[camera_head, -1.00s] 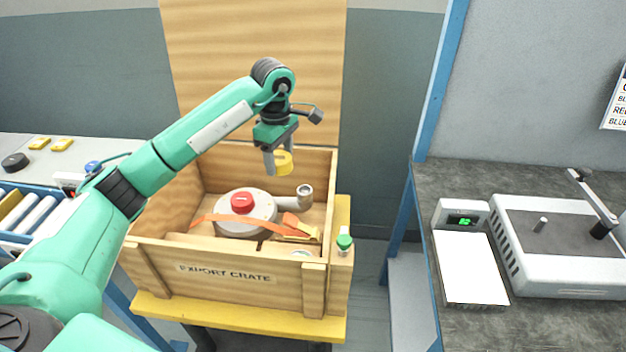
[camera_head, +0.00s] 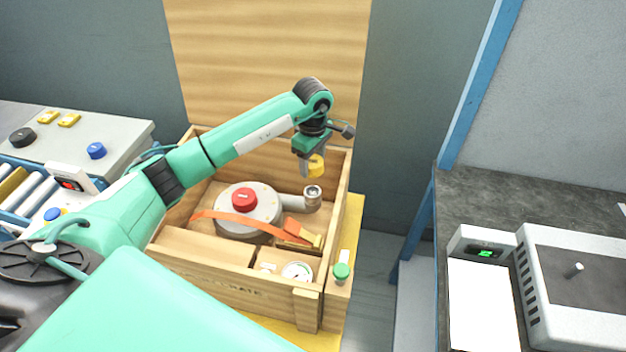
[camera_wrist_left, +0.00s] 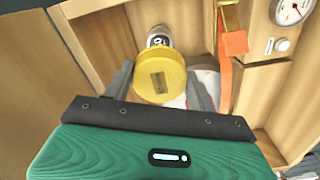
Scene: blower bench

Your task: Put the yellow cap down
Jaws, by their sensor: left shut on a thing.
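The yellow cap (camera_head: 316,166) is a round cap with a slot in its top, seen face-on in the left wrist view (camera_wrist_left: 158,76). My left gripper (camera_head: 309,168) is shut on it, one finger on each side in the wrist view. The gripper holds the cap above the open wooden crate (camera_head: 342,195), over the blower's outlet pipe. The grey blower (camera_head: 266,212) lies in the crate with a red cap (camera_head: 244,198) on top. Its open pipe end (camera_head: 313,192) is just below the yellow cap and apart from it in the head view. My right gripper is out of view.
An orange strap (camera_head: 215,217) crosses the blower. A gauge (camera_head: 297,271) sits in a front compartment; a green knob (camera_head: 342,271) is at the crate's front right corner. A blue cap (camera_head: 96,150) and a black cap (camera_head: 22,137) lie on the left bench. A scale (camera_head: 482,300) stands right.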

